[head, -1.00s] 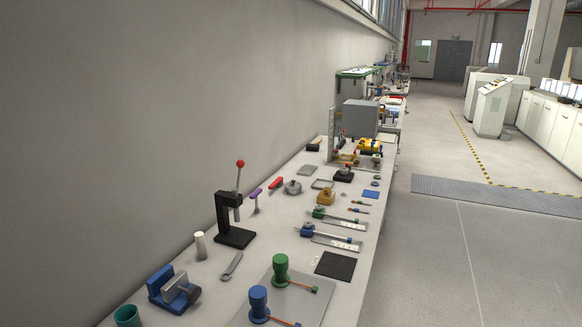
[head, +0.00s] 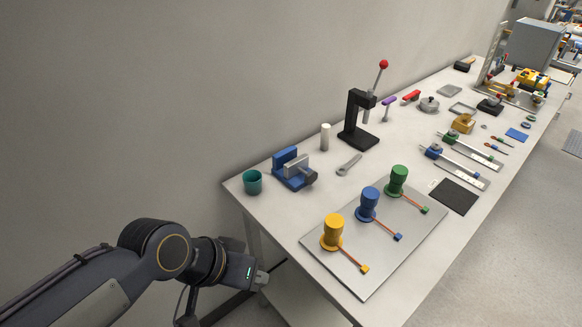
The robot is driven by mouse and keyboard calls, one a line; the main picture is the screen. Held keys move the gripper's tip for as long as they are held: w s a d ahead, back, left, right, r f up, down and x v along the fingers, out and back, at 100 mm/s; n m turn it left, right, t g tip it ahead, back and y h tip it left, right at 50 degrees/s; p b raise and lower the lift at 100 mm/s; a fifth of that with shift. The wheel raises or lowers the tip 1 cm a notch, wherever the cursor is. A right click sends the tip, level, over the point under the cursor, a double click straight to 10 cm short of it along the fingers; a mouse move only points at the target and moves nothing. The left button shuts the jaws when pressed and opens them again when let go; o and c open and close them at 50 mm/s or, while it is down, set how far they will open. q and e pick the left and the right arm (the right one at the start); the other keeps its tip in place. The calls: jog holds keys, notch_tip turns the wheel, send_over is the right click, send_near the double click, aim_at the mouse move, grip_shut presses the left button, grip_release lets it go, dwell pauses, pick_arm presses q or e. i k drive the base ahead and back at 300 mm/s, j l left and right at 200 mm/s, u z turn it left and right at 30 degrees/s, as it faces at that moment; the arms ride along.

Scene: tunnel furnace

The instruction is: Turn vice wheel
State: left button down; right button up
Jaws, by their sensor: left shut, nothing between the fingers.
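The vice (head: 291,170) is a blue block with a grey jaw, standing near the left end of the white table. A grey part at its right front (head: 309,178) looks like its wheel, but it is too small to tell clearly. My left gripper (head: 262,280) is at the lower left, low and in front of the table's left end, apart from the vice. It is shut and empty, and its fingertips are small in the view. My right gripper is not in view.
A teal cup (head: 252,182) stands left of the vice, a white cylinder (head: 325,137) behind it and a wrench (head: 349,164) to its right. A grey plate (head: 378,262) with yellow, blue and green knobs lies in front. A black press (head: 358,130) stands farther back.

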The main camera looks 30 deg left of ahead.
aim_at(310, 177)
jog(key=i+j, duration=0.1)
jog(key=j, duration=0.25)
jog(key=i+j, duration=0.1)
jog(key=j, duration=0.25)
jog(key=i+j, duration=0.1)
jog(key=j, duration=0.2)
jog(key=i+j, duration=0.1)
jog(key=j, duration=0.25)
